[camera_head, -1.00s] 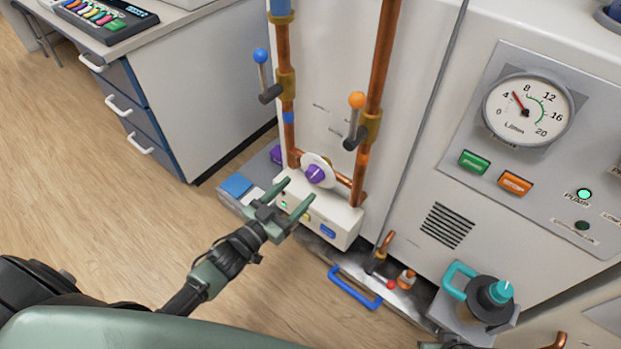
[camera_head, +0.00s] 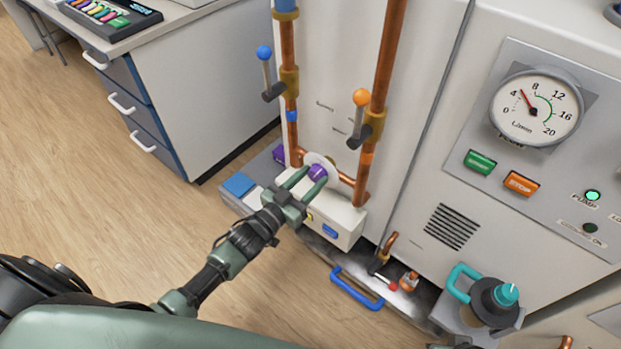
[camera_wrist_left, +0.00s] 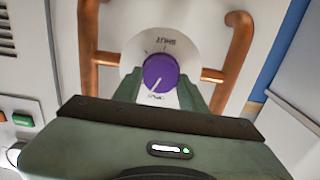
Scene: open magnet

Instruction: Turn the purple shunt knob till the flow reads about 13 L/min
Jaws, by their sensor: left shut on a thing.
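The purple shunt knob (camera_head: 318,172) sits on a round white dial plate between two copper pipes. My left gripper (camera_head: 311,178) is at the knob, shut on it with a finger on either side. In the left wrist view the knob (camera_wrist_left: 160,72) shows a white line pointing down and slightly left, and the dial plate (camera_wrist_left: 133,52) has SHUT lettered upside down at the top. The flow gauge (camera_head: 536,106) has its red needle between 4 and 8, at roughly 5 L/min. My right gripper is not in view.
Blue-knobbed (camera_head: 264,52) and orange-knobbed (camera_head: 361,97) levers stand on the copper pipes above. A white box (camera_head: 345,217) is just below the knob. A blue handle (camera_head: 356,289) and a teal-handled vessel (camera_head: 492,300) are lower right. Open floor lies left.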

